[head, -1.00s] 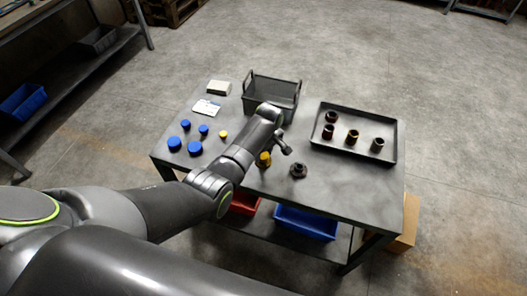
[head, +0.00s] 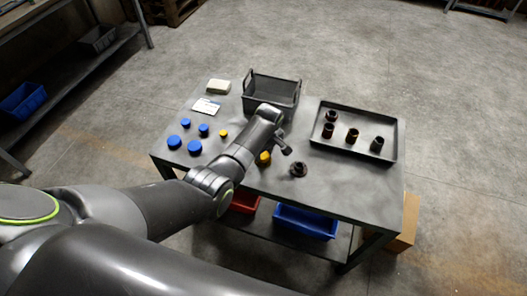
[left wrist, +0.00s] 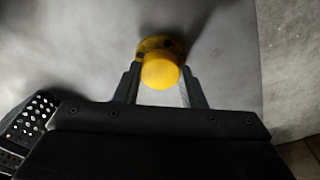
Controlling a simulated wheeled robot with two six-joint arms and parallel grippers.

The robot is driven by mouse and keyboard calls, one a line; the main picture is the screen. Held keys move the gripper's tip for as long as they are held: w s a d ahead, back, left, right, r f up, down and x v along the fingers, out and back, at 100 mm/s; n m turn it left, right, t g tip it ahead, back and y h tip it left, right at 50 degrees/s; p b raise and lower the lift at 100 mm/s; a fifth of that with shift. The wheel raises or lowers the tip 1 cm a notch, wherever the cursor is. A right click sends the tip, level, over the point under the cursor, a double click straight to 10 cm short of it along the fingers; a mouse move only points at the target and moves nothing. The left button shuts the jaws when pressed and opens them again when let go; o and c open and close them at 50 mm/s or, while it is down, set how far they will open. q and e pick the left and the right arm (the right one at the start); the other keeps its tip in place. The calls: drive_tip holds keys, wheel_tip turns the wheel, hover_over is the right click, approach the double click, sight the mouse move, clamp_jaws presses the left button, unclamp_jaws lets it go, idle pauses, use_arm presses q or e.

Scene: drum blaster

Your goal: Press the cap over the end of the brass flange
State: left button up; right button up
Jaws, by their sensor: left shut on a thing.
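My left gripper (left wrist: 160,72) is shut on a yellow cap (left wrist: 160,74), with one finger on each side of it. The brass flange (left wrist: 158,43), a yellowish disc with dark holes, shows just beyond the cap in the left wrist view. The cap overlaps it there; I cannot tell whether the cap is fully seated. In the head view the yellow cap and flange (head: 264,158) show as one small yellow shape on the table beside my left wrist, and the fingers are mostly hidden. My right gripper is not in view.
A dark flange (head: 299,169) stands to the right on the table (head: 340,190). Several dark fittings stand in a tray (head: 392,157). A grey bin (head: 272,90) is at the back. Several blue caps (head: 194,147) and a small yellow cap (head: 223,133) lie left.

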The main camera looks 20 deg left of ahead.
use_arm(q)
drive_tip(key=o, duration=1.5)
drive_tip(key=shift+r, duration=0.1)
wheel_tip(320, 180, up, 5)
drive_tip(key=p, duration=0.5)
